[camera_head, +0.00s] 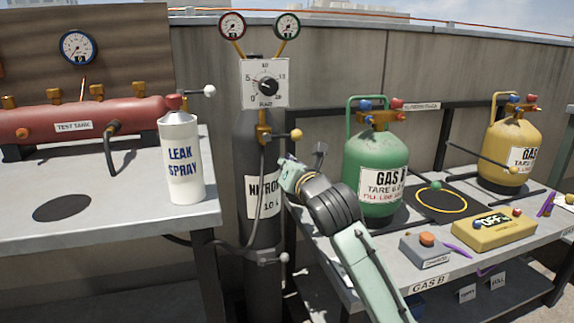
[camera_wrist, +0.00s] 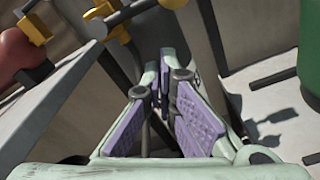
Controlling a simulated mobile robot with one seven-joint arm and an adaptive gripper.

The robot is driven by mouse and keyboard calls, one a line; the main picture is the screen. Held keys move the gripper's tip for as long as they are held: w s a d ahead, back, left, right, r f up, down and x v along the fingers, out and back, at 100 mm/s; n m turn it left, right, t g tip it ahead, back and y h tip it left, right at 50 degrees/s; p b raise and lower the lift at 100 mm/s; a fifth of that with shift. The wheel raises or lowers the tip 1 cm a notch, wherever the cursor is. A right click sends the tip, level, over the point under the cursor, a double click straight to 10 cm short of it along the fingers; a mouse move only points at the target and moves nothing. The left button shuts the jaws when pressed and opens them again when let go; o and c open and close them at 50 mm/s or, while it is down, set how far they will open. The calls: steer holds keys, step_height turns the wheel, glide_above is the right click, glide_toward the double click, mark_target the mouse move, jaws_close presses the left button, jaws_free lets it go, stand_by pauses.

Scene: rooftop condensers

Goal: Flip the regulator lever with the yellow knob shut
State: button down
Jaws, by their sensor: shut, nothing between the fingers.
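The yellow knob (camera_head: 296,134) sits on the end of a short lever that points right from the brass regulator body (camera_head: 263,134). The regulator is on the dark nitrogen cylinder (camera_head: 264,228), under a white dial plate (camera_head: 265,82) with a black knob. My gripper (camera_head: 288,162) is shut and empty, just below the yellow knob in the head view; I cannot tell whether they touch. In the wrist view my gripper (camera_wrist: 165,62) shows its purple pads with the tips close together. Brass regulator parts (camera_wrist: 117,30) lie beyond the tips, to the upper left.
A leak spray can (camera_head: 181,158) stands on the left table near a red test tank (camera_head: 85,122). A lower valve lever (camera_head: 283,257) with a pale knob is on the hose. The green gas cylinder (camera_head: 376,160) stands close right of my gripper, on the right table.

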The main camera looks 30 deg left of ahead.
steer(key=v, duration=1)
steer(key=shift+s+f, duration=0.2)
steer(key=shift+f, duration=0.15)
